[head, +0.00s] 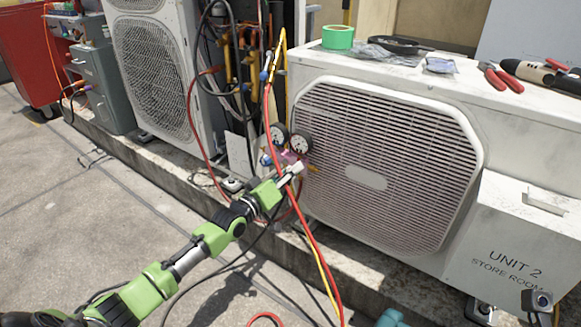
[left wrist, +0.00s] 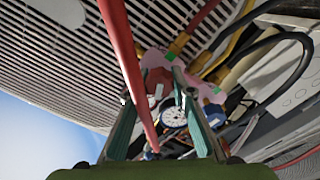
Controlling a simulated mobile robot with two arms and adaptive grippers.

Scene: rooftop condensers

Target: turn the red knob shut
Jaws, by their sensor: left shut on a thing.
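The gauge manifold, a pinkish block (head: 287,158) with two round dials (head: 300,143), hangs in front of the louvred condenser. My left gripper (head: 293,172) reaches up to it from the lower left. In the left wrist view the dark red knob (left wrist: 158,76) sits between the fingertips of my left gripper (left wrist: 155,88), which is shut on it. A red hose crosses in front and hides part of the knob. A blue knob shows on the manifold's other side (left wrist: 213,113). The red knob is hidden by the gripper in the head view.
Red hose (head: 319,251) and yellow hose hang down beside my left gripper. The Unit 2 condenser (head: 463,207) stands right, with green tape (head: 338,37) and red-handled pliers (head: 491,76) on top. Another condenser (head: 153,75) stands left. The paving at lower left is mostly clear.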

